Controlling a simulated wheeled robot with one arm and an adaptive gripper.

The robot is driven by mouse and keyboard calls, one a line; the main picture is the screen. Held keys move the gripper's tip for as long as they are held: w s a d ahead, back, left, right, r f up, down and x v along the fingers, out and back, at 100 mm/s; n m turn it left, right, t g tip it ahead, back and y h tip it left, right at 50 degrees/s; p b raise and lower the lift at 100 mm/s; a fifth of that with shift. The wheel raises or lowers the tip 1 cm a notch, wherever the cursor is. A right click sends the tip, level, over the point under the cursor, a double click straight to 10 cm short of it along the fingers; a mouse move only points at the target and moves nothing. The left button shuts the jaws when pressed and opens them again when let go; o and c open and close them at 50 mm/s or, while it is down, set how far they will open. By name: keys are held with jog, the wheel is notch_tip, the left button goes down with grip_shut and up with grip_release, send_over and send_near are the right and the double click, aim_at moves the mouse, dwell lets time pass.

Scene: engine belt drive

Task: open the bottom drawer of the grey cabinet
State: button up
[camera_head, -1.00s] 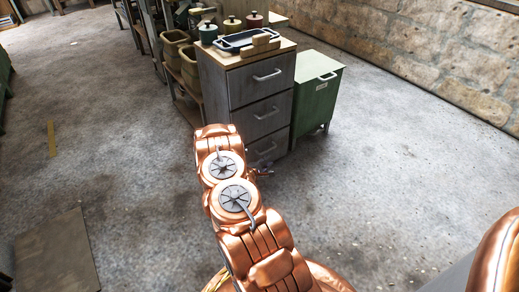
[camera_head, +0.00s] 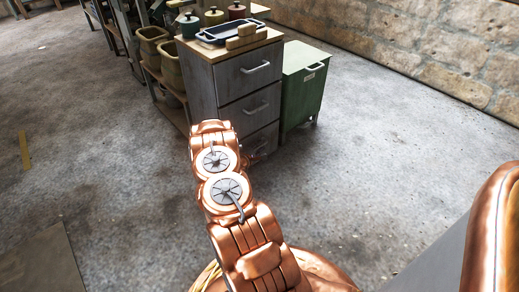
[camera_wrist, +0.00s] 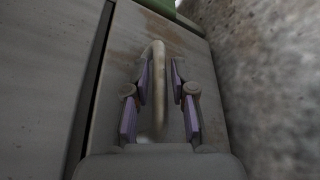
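The grey cabinet (camera_head: 202,88) stands ahead in the head view, with three stacked drawers. The bottom drawer (camera_head: 265,140) is partly hidden behind my arm and looks closed. In the wrist view, the bottom drawer front (camera_wrist: 190,48) is seen turned sideways, with its bar handle (camera_wrist: 158,88) in the middle. My gripper (camera_wrist: 160,72) is open, with one finger on each side of the handle. Small gaps show beside the bar, so the fingers do not look closed on it. In the head view my gripper is hidden behind my arm.
A green cabinet (camera_head: 303,88) stands close at the right of the grey one. A tray (camera_head: 222,34) and wooden blocks (camera_head: 241,40) are on the grey cabinet's top. Shelving with bins (camera_head: 152,48) is at the left. The floor (camera_head: 370,140) in front and to the right is clear.

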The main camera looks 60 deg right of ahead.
jog(key=shift+d, duration=0.35)
jog(key=shift+c, duration=0.3)
grip_shut()
